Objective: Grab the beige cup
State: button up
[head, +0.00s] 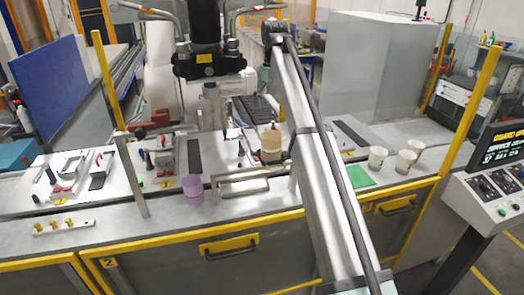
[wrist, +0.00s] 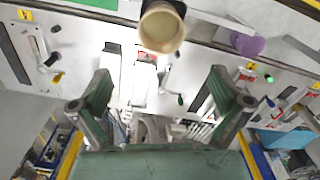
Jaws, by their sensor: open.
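The beige cup (head: 271,145) stands near the middle of the workbench, close to my arm's long link in the head view. In the wrist view the beige cup (wrist: 162,28) shows from above at the top edge, with its open mouth facing the camera. My gripper (wrist: 160,75) is open, with its two green-grey fingers wide apart and nothing between them. The cup lies beyond the fingertips, toward the top of the wrist view, and is not between them. I cannot clearly make out the fingers in the head view.
Several white cups (head: 377,158) and a green mat (head: 350,176) are to the right. Tools and fixtures crowd the bench's left side. Yellow posts (head: 472,95) stand at its sides.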

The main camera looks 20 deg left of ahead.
jog(key=b, duration=0.7)
send_near(271, 145)
jog(key=w+a+f, duration=0.1)
jog(key=w+f, duration=0.2)
jog(key=f, duration=0.3)
jog(key=shift+w+a+f+p, duration=0.1)
jog(key=shift+f+p, duration=0.65)
jog(key=shift+f, duration=0.8)
jog(key=shift+w+a+f+p, duration=0.1)
jog(key=shift+f+p, duration=0.65)
jog(key=shift+f, duration=0.8)
jog(key=c, duration=1.1)
